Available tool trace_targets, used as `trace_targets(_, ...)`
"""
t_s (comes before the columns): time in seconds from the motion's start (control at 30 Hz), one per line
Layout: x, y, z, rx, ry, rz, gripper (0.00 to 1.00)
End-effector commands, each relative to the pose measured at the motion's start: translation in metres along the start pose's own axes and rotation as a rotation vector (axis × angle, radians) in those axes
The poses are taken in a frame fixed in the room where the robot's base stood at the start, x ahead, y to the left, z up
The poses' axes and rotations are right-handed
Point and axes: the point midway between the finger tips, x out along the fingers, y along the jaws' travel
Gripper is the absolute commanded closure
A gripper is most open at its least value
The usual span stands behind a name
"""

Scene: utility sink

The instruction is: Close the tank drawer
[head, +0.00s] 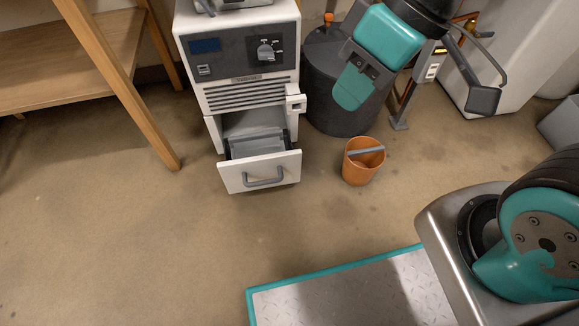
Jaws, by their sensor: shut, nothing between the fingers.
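The tank drawer (260,173) is at the bottom of a white and grey machine (246,91). It has a white front with a grey bar handle (264,177) and stands pulled out toward me. A grey tank or liner (257,143) shows behind its front in the gap under the vent slats. My gripper (353,90) is at the upper right, teal and dark grey, pointing down and left. It is shut and empty, apart from the drawer and to its upper right in the picture. It covers part of a dark drum.
The dark drum (322,85) stands right of the machine. An orange bucket (360,167) sits on the floor right of the drawer. A wooden shelf (70,45) with a slanting leg is at the left. The floor in front of the drawer is clear.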

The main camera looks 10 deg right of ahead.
Motion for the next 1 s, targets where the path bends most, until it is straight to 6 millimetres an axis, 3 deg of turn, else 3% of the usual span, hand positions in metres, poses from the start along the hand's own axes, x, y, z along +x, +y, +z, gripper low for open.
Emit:
trace_targets(0.03, 0.029, 0.011, -0.006, -0.038, 0.014, -0.013, 1.0)
trace_targets(0.27, 0.159, 0.073, -0.034, -0.322, 0.173, 0.048, 1.0)
trace_targets(0.4, 0.234, 0.114, -0.026, -0.503, 0.232, 0.165, 1.0)
trace_targets(0.5, 0.275, 0.138, -0.013, -0.622, 0.242, 0.257, 1.0)
trace_targets(0.6, 0.303, 0.155, 0.001, -0.717, 0.238, 0.335, 1.0)
trace_targets(0.7, 0.319, 0.165, 0.011, -0.783, 0.229, 0.39, 1.0)
trace_targets(1.0, 0.347, 0.178, 0.011, -0.835, 0.225, 0.431, 1.0)
